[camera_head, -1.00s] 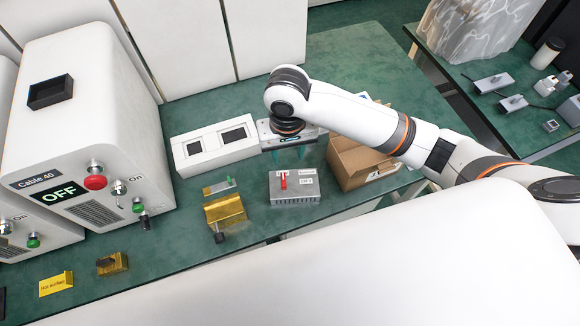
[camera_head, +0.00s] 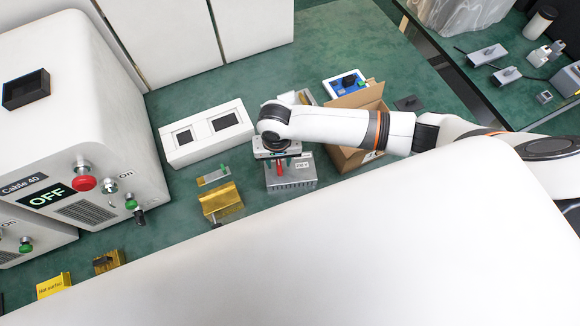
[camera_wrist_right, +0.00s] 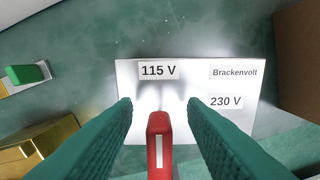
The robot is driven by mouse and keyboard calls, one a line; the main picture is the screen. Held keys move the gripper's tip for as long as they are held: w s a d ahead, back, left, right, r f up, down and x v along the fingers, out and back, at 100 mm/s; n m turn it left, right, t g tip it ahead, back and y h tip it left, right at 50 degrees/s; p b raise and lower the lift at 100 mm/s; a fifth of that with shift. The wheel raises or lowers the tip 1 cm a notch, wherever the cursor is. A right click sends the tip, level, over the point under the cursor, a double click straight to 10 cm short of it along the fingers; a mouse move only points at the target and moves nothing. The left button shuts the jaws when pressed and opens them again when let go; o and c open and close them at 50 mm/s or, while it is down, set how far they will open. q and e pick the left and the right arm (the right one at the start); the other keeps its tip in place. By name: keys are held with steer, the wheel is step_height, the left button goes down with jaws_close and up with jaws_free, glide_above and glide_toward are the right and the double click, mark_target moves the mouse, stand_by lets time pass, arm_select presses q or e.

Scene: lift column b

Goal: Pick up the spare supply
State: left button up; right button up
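The grey finned power supply (camera_head: 291,178) lies on the green table below my right gripper (camera_head: 280,162), which partly hides it. In the right wrist view its bright metal top (camera_wrist_right: 190,85) carries labels reading 115 V, Brackenvolt and 230 V. A red upright part with a white stripe (camera_wrist_right: 159,147) stands on it. The two green fingers of my right gripper (camera_wrist_right: 160,108) are open, one on each side of the red part, with gaps visible. I cannot tell how high the fingertips are above the supply. My left gripper is not in view.
An open cardboard box (camera_head: 352,158) stands close to the right of the supply. A yellow metal bracket (camera_head: 221,201) and a small green-tabbed plate (camera_head: 213,177) lie to the left. A white two-window frame (camera_head: 207,132) lies behind. A large white cabinet (camera_head: 75,110) stands at left.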

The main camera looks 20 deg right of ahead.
steer(key=shift+f, duration=0.55)
jaws_close()
steer(key=shift+r, duration=0.1)
stand_by(0.9)
